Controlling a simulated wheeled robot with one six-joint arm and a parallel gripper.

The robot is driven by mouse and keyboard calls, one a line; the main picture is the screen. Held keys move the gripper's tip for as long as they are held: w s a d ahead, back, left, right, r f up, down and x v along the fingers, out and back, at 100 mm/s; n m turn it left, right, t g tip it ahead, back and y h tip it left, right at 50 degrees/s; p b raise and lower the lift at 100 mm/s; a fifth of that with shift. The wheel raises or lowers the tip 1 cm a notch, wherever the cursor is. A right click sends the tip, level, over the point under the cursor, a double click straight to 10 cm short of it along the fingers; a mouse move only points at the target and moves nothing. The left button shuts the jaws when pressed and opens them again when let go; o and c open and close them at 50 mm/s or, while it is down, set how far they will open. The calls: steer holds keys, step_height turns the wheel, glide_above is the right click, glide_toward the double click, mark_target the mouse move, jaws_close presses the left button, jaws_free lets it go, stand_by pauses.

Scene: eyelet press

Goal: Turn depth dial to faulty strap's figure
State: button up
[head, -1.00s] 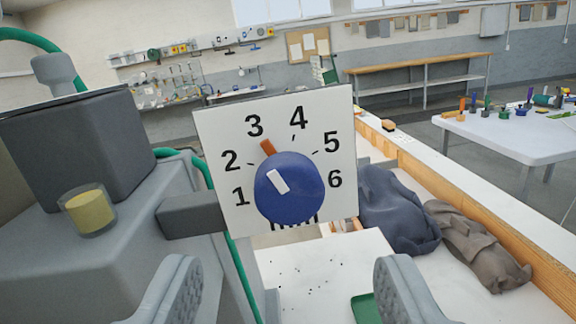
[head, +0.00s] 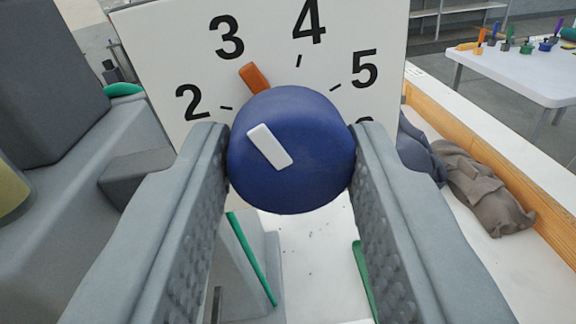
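The depth dial is a round blue knob (head: 300,160) in front of a white number plate (head: 165,45). An orange pointer (head: 255,78) sticks out at its upper left, at the figure 3. A white bar (head: 269,146) on the knob's face slants the same way. The figures 2, 3, 4 and 5 show; the 6 is mostly hidden by my right finger and the 1 is out of sight. My gripper (head: 290,150) has one finger against each side of the knob and appears shut on it. I cannot make out any faulty strap.
Grey machine housing (head: 60,95) stands close on the left. Dark and brown cloth bundles (head: 482,190) lie on the white bench on the right, beside a wooden edge (head: 540,215). A white table (head: 525,75) with small coloured items stands behind.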

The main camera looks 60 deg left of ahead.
steer(key=c, duration=0.3)
steer(key=shift+c, duration=0.2)
steer(key=m, duration=0.3)
steer(key=shift+m, duration=0.4)
steer(key=m, duration=0.4)
steer(key=shift+g, duration=0.4)
steer(key=m, duration=0.4)
steer(key=shift+r+g, duration=0.1)
steer(key=shift+g, duration=0.2)
steer(key=m, duration=0.4)
steer(key=shift+w+d+m, duration=0.1)
steer(key=shift+m, duration=0.3)
